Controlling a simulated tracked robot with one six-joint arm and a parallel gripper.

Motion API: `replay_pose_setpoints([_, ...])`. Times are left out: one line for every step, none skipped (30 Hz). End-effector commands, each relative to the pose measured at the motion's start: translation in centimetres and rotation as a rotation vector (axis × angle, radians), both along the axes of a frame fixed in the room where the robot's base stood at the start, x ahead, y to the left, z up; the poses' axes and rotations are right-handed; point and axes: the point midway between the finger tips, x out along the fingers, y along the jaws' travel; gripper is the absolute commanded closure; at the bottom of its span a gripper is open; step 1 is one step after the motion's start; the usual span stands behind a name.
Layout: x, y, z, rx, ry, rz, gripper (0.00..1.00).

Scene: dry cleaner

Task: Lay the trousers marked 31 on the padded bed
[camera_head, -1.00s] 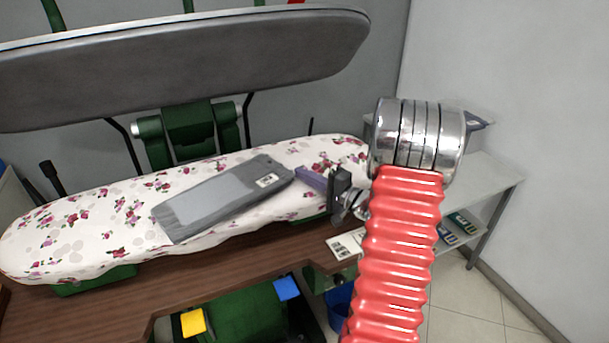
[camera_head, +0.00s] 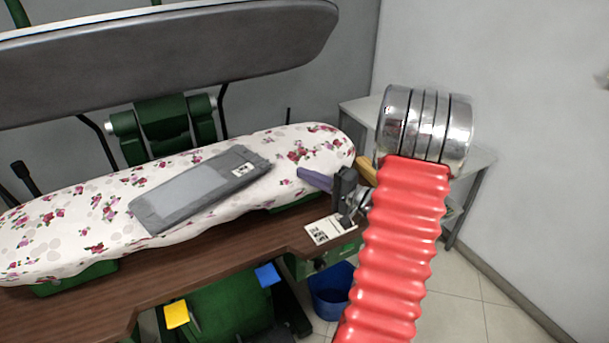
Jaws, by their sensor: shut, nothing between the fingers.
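The folded grey trousers (camera_head: 185,194) lie flat on the padded bed (camera_head: 60,232), which has a white cover with pink flowers. A small white tag (camera_head: 243,170) sits at their right end; its number is too small to read. My gripper (camera_head: 303,175) is at the right end of the bed, near its front edge. Its purple finger points left toward the trousers, with a clear gap between. The gripper is shut and empty. A yellow-orange piece (camera_head: 367,170) shows just right of it, partly hidden by my arm.
The grey upper press plate (camera_head: 170,60) hangs open above the bed. A white printed card (camera_head: 330,229) lies on the brown table (camera_head: 170,268) below the gripper. A blue bin (camera_head: 330,290) stands on the floor. A shelf unit (camera_head: 358,108) is behind my arm.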

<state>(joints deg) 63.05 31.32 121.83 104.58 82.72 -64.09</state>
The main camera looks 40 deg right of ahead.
Motion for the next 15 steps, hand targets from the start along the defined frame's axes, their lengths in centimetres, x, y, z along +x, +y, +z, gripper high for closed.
replay_pose_setpoints([0.0,0.0,0.0,0.000,0.000,0.000,1.00])
replay_pose_setpoints([0.0,0.0,0.0,0.000,0.000,0.000,1.00])
replay_pose_setpoints([0.0,0.1,0.0,0.000,0.001,0.002,1.00])
replay_pose_setpoints([0.1,0.2,0.1,-0.001,0.002,0.004,1.00])
replay_pose_setpoints([0.1,0.3,0.1,-0.002,0.003,0.009,1.00])
replay_pose_setpoints([0.3,0.7,0.2,-0.003,0.006,0.018,1.00])
replay_pose_setpoints([0.4,1.0,0.3,-0.004,0.009,0.027,1.00])
replay_pose_setpoints([0.5,1.5,0.5,-0.005,0.013,0.038,1.00])
replay_pose_setpoints([0.7,2.2,0.7,-0.007,0.021,0.057,1.00])
replay_pose_setpoints([0.9,2.9,0.9,-0.010,0.028,0.075,1.00])
replay_pose_setpoints([1.1,3.7,1.1,-0.013,0.036,0.096,1.00])
replay_pose_setpoints([1.3,4.9,1.5,-0.019,0.050,0.128,1.00])
replay_pose_setpoints([1.5,6.0,1.7,-0.023,0.064,0.155,1.00])
replay_pose_setpoints([1.7,7.2,2.0,-0.029,0.078,0.185,1.00])
replay_pose_setpoints([1.9,9.0,2.3,-0.037,0.099,0.228,1.00])
